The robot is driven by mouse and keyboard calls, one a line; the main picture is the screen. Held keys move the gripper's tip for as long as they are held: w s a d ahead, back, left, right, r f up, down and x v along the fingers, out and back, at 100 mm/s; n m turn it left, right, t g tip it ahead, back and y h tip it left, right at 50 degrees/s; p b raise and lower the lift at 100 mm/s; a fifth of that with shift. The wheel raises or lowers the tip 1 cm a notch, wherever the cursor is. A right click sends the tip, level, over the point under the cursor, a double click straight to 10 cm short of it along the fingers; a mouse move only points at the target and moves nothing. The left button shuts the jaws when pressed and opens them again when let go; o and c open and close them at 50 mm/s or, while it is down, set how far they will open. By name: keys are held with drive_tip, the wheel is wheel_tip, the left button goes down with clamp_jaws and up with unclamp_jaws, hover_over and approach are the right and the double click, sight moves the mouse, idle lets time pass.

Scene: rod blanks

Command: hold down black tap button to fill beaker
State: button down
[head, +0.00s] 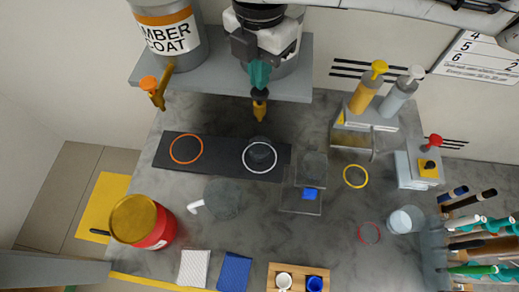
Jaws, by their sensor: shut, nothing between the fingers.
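My gripper (260,84) points down in front of the shelf, its teal fingers shut with nothing between them. The fingertips are at the top of an amber tap (260,108); they appear to meet its dark button (259,93), which is mostly hidden. I cannot tell how far it is pressed. Below stands a clear beaker (262,154) inside the white ring on the dark mat (220,160). The beaker looks dark, and its fill level and any stream are too small to tell.
An orange-topped tap (154,90) and an "AMBER COAT" container (170,32) are at the shelf's left. The orange ring (186,148) is empty. A clear stand (305,180) with a blue patch is right of the beaker. A red can (145,222) stands front left.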

drive_tip(key=shift+f, duration=0.3)
idle(0.4)
drive_tip(key=shift+f, duration=0.35)
drive_tip(key=shift+f+b, duration=0.3)
drive_tip(key=shift+b, duration=0.05)
drive_tip(key=shift+f, duration=0.6)
idle(1.7)
wheel_tip(320, 180, up, 7)
drive_tip(key=p, duration=0.6)
drive_tip(key=shift+r+p, duration=0.15)
drive_tip(key=shift+p, duration=0.2)
